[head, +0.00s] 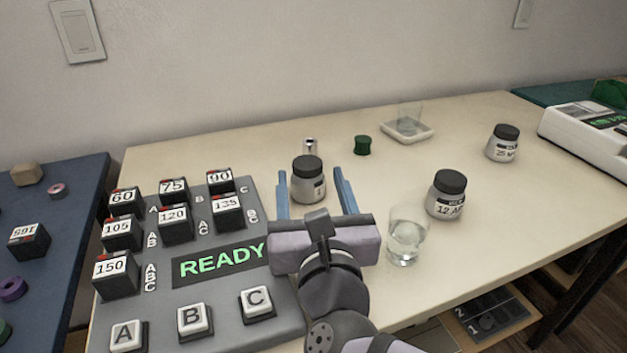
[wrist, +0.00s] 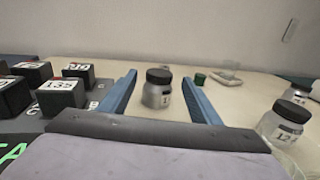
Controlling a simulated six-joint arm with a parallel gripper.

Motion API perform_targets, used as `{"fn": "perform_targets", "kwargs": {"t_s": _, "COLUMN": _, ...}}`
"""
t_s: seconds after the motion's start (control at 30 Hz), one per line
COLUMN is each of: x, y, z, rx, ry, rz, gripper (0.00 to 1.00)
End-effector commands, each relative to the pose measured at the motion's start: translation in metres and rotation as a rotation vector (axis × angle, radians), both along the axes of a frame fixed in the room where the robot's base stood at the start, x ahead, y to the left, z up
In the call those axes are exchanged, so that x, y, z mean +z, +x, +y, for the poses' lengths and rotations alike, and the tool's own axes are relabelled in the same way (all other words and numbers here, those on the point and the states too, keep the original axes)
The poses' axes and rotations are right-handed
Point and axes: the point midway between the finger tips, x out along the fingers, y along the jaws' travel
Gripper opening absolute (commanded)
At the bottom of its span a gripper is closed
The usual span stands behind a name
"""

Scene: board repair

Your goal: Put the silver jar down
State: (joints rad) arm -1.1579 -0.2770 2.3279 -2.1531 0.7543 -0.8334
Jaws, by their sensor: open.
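A silver jar with a black lid and a white number label (head: 308,186) stands upright on the cream table. It also shows in the wrist view (wrist: 157,94), between the two blue fingers. My gripper (head: 311,181) is open, with one finger on each side of this jar. In the wrist view there is a visible gap between the jar and each finger. Two similar silver jars stand upright on the table, one labelled 12 (head: 447,197) to the right and one farther back at the right (head: 503,144).
The grey panel (head: 222,327) with black numbered blocks, a READY display and A, B, C buttons lies close on the left. A clear glass (head: 407,238) stands right of my gripper. Behind are a small metal cylinder (head: 310,147), a green piece (head: 362,146) and a white dish (head: 407,131).

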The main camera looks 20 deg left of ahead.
Motion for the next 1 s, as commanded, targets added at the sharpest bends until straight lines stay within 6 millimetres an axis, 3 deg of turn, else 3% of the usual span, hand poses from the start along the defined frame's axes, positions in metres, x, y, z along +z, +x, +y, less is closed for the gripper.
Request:
{"fn": "perform_targets", "kwargs": {"t_s": 0.3, "x": 0.003, "y": -0.015, "z": -0.009, "rx": 0.002, "ry": 0.0, "rz": -0.002, "gripper": 0.57}}
{"fn": "perform_targets", "kwargs": {"t_s": 1.0, "x": 0.008, "y": -0.021, "z": -0.006, "rx": 0.021, "ry": 0.01, "rz": -0.003, "gripper": 0.57}}
